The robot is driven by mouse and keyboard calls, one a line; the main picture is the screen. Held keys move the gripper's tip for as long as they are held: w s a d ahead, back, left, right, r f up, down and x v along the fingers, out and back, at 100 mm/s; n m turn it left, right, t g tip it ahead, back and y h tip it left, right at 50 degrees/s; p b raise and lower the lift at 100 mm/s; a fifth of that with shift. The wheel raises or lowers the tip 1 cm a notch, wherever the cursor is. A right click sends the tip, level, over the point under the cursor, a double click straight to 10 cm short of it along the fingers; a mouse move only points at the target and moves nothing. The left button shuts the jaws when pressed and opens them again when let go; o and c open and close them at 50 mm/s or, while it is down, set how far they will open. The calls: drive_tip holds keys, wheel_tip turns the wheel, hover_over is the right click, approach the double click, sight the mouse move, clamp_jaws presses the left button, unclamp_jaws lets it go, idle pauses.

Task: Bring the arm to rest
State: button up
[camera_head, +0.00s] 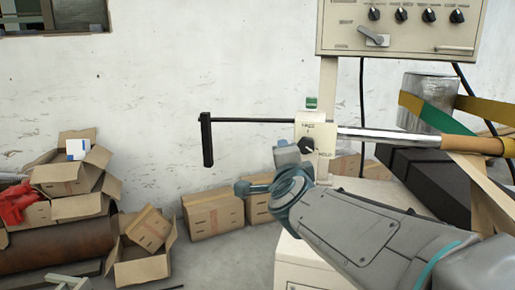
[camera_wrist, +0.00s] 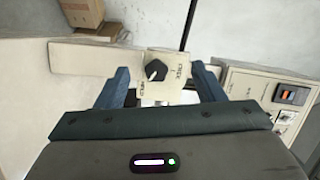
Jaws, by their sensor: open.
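My gripper (camera_wrist: 160,76) is open, with its two blue fingers spread left and right in the wrist view. Between them, beyond the fingertips, is a black knob (camera_wrist: 155,70) on a cream plate with small lettering. No contact between the fingers and the knob can be made out. In the head view the knob (camera_head: 307,145) sits on the winder's cream block (camera_head: 325,133). My arm reaches up to it from the lower right, and the gripper end is largely hidden behind my wrist.
A black crank handle (camera_head: 207,140) sticks out to the left on a thin rod. A metal shaft (camera_head: 385,136) with tape runs right. A control panel (camera_head: 338,36) with knobs stands above. Cardboard boxes (camera_head: 212,212) lie on the floor at left.

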drive_tip(key=s+d+f+n+g+p, duration=0.2)
drive_tip(key=s+n+g+p, duration=0.5)
drive_tip(key=s, duration=0.4)
drive_tip(key=s+d+f+n+g+p, duration=0.2)
drive_tip(key=s+d+n+g+p, duration=0.3)
drive_tip(key=s, duration=0.7)
drive_tip(key=n+g+p, duration=0.2)
drive_tip(key=n+p, duration=0.2)
drive_tip(key=p, duration=0.1)
drive_tip(key=shift+d+y, duration=0.15)
drive_tip(key=shift+y, duration=0.15)
drive_tip(key=shift+w+f, duration=0.1)
